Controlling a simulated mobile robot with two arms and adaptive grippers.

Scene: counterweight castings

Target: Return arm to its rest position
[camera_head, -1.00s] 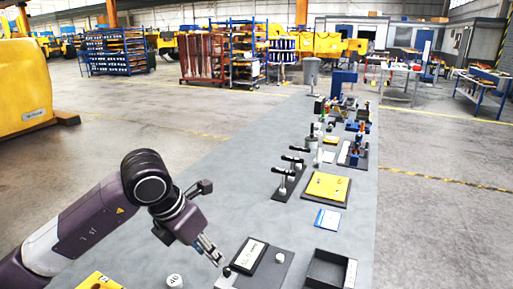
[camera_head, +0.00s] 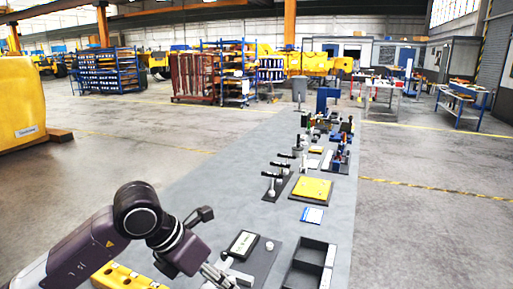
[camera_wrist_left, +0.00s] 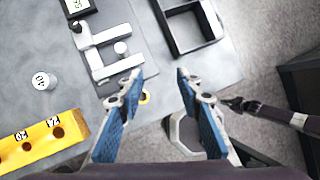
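My left gripper (camera_head: 222,278) is low in the head view, over the near part of the grey table, at the end of my purple arm from the left. In the left wrist view the left gripper (camera_wrist_left: 159,76) has its two blue-padded fingers wide apart, with nothing between them. The fingers are above the table's edge, close to a pale bracket-like fixture (camera_wrist_left: 97,62). A dark purple arm, seemingly my right one, enters the left wrist view from the right. The right arm does not show in the head view.
A yellow block with numbered holes (camera_wrist_left: 42,140) and a white cylinder marked 40 (camera_wrist_left: 43,81) are left of the gripper. A black two-part tray (camera_head: 309,262) is to the right. Levers (camera_head: 275,185) and a yellow plate (camera_head: 311,188) stand farther along the table.

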